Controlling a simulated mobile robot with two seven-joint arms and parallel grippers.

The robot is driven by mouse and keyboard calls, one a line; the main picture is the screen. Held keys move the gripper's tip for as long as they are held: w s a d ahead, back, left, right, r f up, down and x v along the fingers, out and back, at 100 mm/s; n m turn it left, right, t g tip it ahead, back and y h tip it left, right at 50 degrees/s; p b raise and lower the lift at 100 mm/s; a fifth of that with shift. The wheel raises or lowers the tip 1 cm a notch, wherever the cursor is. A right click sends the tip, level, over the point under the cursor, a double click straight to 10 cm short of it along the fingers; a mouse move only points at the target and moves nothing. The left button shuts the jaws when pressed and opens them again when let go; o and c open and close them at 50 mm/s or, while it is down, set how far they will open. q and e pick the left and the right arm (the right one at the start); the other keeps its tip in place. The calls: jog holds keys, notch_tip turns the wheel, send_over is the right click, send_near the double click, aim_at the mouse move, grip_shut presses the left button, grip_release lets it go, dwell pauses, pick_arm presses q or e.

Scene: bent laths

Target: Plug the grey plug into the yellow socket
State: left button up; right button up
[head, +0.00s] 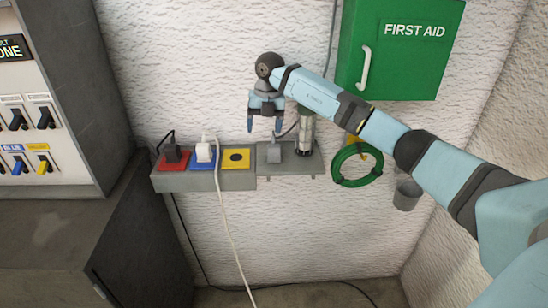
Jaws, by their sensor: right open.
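The grey plug (274,153) stands on a grey wall shelf (291,169), just right of the sockets, with a dark cord running up and back from it. The yellow socket (229,162) is the right one on the grey socket ledge; it is empty and shows a dark round opening. My right gripper (264,127) points down with its fingers apart and nothing between them. It is above the grey plug and a little to its left, apart from it in the picture. My left gripper is out of view.
A black plug (172,151) sits in the red socket and a white plug (203,152) in the blue socket. A metal cylinder (307,132) stands right of the grey plug. A green coil (340,165) and first aid cabinet (405,65) hang on the wall.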

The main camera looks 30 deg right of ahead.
aim_at(274, 146)
jog(key=shift+m+h, duration=0.5)
jog(key=shift+h, duration=0.2)
jog(key=d+r, duration=0.2)
jog(key=d, duration=0.1)
jog(key=shift+w+d+r, duration=0.15)
jog(key=shift+d+r, duration=0.15)
notch_tip(274, 146, down, 8)
jog(key=shift+f+p, duration=0.15)
jog(key=shift+p, duration=0.25)
jog(key=shift+f, duration=0.1)
notch_tip(274, 146, down, 5)
jog(key=shift+f+p, duration=0.2)
jog(key=shift+p, duration=0.15)
jog(key=c, duration=1)
